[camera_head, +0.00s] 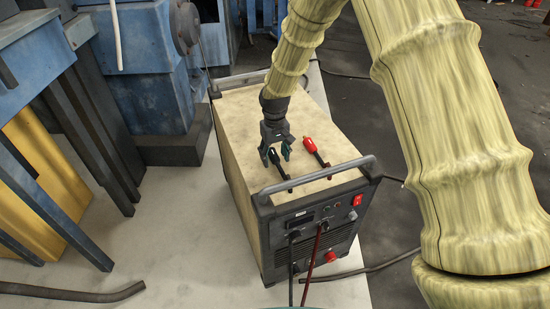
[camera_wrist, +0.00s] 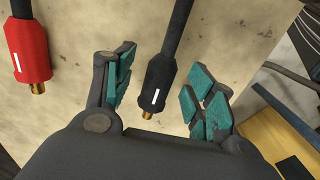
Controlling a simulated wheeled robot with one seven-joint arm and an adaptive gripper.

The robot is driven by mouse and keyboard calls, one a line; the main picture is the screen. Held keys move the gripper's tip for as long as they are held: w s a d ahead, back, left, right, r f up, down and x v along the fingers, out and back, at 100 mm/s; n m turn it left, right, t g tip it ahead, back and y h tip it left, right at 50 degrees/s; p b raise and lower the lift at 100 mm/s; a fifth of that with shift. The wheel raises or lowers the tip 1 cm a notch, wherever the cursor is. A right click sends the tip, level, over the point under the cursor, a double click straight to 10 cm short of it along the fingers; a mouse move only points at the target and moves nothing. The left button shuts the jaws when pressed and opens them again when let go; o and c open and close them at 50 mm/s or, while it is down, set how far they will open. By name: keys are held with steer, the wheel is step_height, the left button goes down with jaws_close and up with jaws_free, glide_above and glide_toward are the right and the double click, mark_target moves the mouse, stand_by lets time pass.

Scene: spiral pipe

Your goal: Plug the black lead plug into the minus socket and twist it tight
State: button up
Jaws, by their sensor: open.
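The black lead plug (camera_head: 282,172) lies on the beige top of the welding machine (camera_head: 241,112). In the wrist view the black plug (camera_wrist: 158,84) has a white mark and a brass tip, and sits between the two teal-padded fingers. My gripper (camera_head: 275,155) is open over the plug, with gaps between plug and fingers. It also shows in the wrist view (camera_wrist: 163,78). The minus socket is not clearly made out on the dark front panel (camera_head: 312,232); a red socket (camera_head: 331,256) shows at its lower right.
A red lead plug (camera_head: 310,145) lies beside the black one, and also shows in the wrist view (camera_wrist: 30,50). A front handle bar (camera_head: 320,176) crosses the machine's top edge. Cables hang before the panel. Blue machinery (camera_head: 150,90) stands to the left.

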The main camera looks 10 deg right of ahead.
steer(key=c, duration=1.2)
